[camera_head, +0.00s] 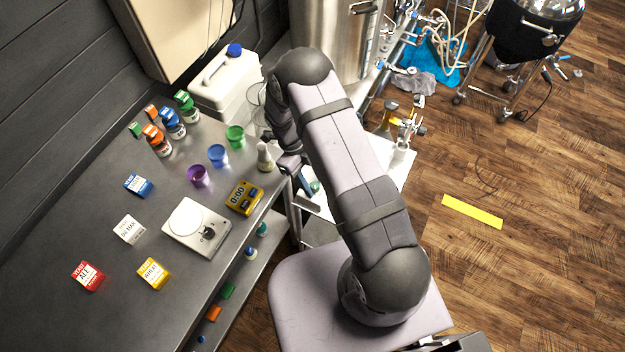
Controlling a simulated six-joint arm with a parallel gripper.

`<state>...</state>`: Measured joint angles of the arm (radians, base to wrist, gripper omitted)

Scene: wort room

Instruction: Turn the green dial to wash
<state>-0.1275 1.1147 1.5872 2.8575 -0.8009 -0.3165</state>
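A small green round thing (315,187) shows on the pale surface just right of the bench edge, partly crowded by my arm. It may be the green dial, but it is too small for me to read any marking or setting. My gripper (291,165) hangs below my bent arm, up and left of the green thing and close to the bench's right edge. A dark blue piece (304,181) shows just under it. My arm hides part of the gripper, and I cannot tell whether the fingers are open or touching anything.
The steel bench (100,215) holds a white scale (187,238), a yellow timer (244,198), coloured cups, bottles and several small packets. A white jug (226,80) and a steel tank (328,35) stand behind. A yellow strip (472,212) lies on the open wooden floor at right.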

